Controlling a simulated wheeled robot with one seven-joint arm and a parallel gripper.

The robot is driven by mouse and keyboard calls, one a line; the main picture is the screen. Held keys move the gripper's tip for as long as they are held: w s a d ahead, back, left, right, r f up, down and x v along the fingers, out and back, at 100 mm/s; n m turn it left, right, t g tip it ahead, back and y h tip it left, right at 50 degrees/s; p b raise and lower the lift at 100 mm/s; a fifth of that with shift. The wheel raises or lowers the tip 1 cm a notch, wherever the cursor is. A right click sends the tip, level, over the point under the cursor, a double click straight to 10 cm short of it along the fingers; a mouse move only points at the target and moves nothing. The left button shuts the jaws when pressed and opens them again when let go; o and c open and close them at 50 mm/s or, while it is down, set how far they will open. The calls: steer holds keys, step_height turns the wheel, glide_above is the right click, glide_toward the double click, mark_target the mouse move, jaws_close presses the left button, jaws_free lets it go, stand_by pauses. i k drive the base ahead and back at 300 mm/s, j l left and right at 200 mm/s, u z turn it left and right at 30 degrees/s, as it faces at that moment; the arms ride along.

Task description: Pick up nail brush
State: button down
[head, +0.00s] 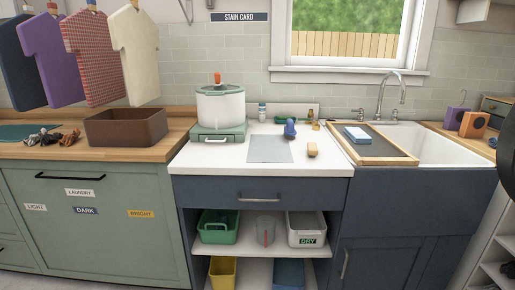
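A small tan block-like thing (312,150), which looks like the nail brush, lies on the white counter right of a grey mat. Its bristles are too small to make out. A blue rounded thing (290,129) stands just behind and left of it; I cannot tell exactly what it is. My gripper cannot be made out; only a dark shape, cut off, shows at the right edge. Nothing touches the tan block.
A grey mat (270,149) lies on the white counter (215,157). A lidded pot (221,105) stands at the left back. A wooden-rimmed tray (387,158) with a blue-white block (357,134) partly covers the sink (443,146). Clear counter lies in front of the tan block.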

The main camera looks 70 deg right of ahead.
mark_target(311, 146)
steer(key=z, duration=1.7)
